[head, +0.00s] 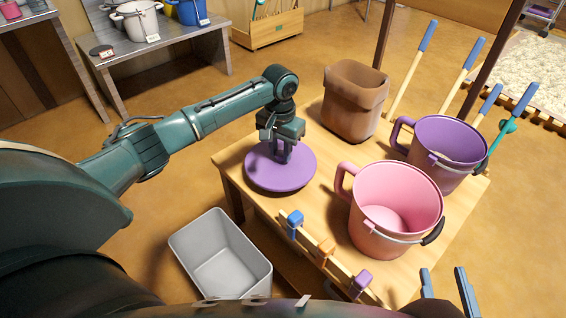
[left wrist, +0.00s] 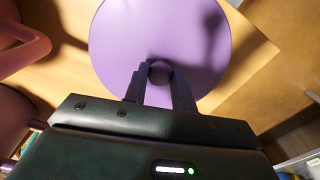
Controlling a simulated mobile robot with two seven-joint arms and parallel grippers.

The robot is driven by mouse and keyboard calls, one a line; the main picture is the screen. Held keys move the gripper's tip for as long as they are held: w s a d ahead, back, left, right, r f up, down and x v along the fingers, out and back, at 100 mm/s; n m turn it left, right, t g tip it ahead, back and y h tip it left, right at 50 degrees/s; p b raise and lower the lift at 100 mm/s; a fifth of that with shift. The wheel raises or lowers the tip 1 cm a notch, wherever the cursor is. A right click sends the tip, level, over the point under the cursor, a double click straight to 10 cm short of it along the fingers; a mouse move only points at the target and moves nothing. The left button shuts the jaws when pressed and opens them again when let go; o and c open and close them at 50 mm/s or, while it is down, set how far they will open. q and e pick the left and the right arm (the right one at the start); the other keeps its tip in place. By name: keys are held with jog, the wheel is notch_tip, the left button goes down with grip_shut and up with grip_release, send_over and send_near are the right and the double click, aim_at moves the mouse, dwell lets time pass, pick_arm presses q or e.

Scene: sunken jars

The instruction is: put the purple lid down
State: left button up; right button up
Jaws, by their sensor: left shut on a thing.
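The purple lid (head: 262,172) is a flat round disc at the left end of the wooden table (head: 234,157). My left gripper (head: 284,158) is above the lid, shut on its central knob. The left wrist view shows the lid (left wrist: 130,40) ahead of the left gripper (left wrist: 160,80), with the dark round knob between the fingers. I cannot tell whether the lid touches the table or hangs just above it. The purple pot (head: 440,150) stands open at the back right. My right gripper (head: 446,290) is at the bottom right edge, its two fingers apart and empty.
A grey bin (head: 222,255) stands on the floor below. Bare tabletop lies between lid and pots.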

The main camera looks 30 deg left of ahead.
aim_at(280, 153)
pick_arm(q)
notch_tip(280, 153, down, 4)
jog(key=shift+r+b, duration=0.2)
jog(key=shift+b, duration=0.55)
jog(key=shift+f, duration=0.15)
pick_arm(e)
jog(key=shift+s+a+n+t+y, duration=0.15)
jog(key=shift+a+n+t+y, duration=0.2)
jog(key=shift+y, duration=0.25)
jog(key=shift+r, duration=0.1)
pick_arm(q)
jog(key=o, duration=1)
